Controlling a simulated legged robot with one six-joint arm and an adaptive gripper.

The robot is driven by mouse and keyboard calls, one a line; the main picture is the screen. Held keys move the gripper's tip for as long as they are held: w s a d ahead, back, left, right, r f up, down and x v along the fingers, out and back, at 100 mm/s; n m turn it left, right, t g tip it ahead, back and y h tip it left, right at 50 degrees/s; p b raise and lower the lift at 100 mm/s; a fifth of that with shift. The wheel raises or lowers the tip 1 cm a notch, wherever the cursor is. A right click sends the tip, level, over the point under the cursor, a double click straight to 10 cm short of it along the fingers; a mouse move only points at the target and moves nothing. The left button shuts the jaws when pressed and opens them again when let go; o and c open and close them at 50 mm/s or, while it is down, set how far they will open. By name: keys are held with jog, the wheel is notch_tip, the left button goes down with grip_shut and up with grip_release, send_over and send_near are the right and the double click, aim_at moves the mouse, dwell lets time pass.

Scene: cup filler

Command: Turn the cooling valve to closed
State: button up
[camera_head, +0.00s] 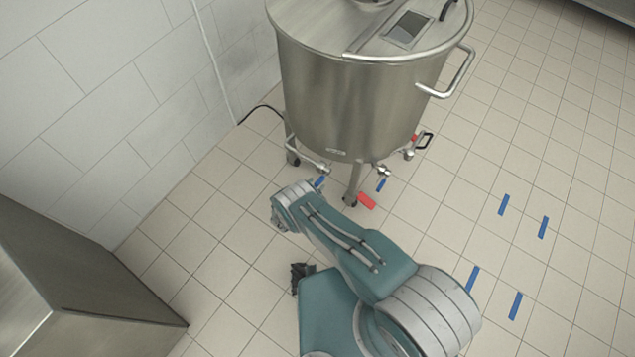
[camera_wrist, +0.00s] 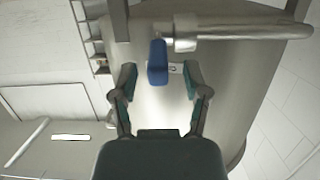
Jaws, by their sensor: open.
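A steel tank (camera_head: 345,105) stands on legs, with pipes and valves under it. One blue valve handle (camera_head: 319,182) is at the lower left, close to the end of my arm; another blue handle (camera_head: 381,185) hangs at the lower right. No readable label shows which is the cooling valve. In the wrist view a blue handle (camera_wrist: 157,62) hangs from a metal pipe (camera_wrist: 240,30). My gripper (camera_wrist: 160,78) is open, its fingertips on either side of and apart from this handle, with nothing held. My fingers are not clear in the head view.
A red piece (camera_head: 366,200) shows by a tank leg, and another red part (camera_head: 414,137) at the tank's right side. A metal cabinet (camera_head: 70,260) stands at the lower left. A white wall (camera_head: 110,90) is left of the tank. The tiled floor to the right is open, with blue marks (camera_head: 504,205).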

jog(key=v, duration=1)
jog(key=shift+a+f, duration=0.1)
